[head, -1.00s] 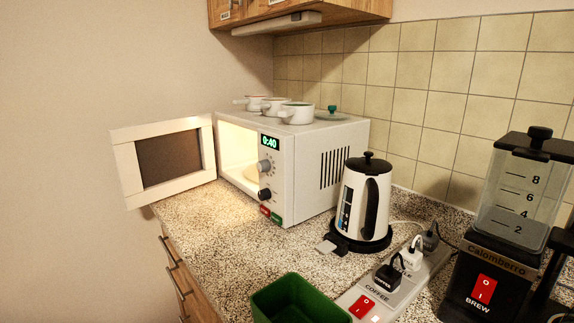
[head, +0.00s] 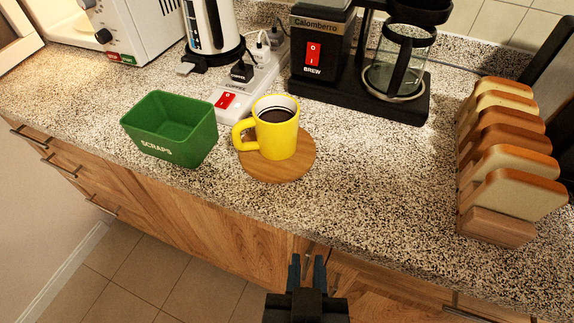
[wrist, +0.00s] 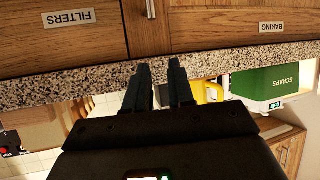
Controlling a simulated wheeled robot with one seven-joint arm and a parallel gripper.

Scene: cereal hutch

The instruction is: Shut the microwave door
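The white microwave (head: 150,28) stands at the upper left of the head view, cut off by the frame's edge. A pale part of its door (head: 15,42) shows at the far left corner, swung out from the body; most of it is out of frame. My gripper (head: 306,265) is at the bottom middle, in front of the counter's front edge and well to the right of the microwave. Its two fingers stand apart with nothing between them. In the wrist view the gripper (wrist: 158,78) also shows a gap, below the counter edge in an upside-down picture.
A green scraps bin (head: 165,135), a yellow mug (head: 279,135) on a round wooden board (head: 300,165) and a power strip (head: 240,95) stand on the counter. A kettle (head: 208,30), coffee maker (head: 320,50) and toast rack (head: 495,222) stand around them. Floor (head: 140,265) is clear at lower left.

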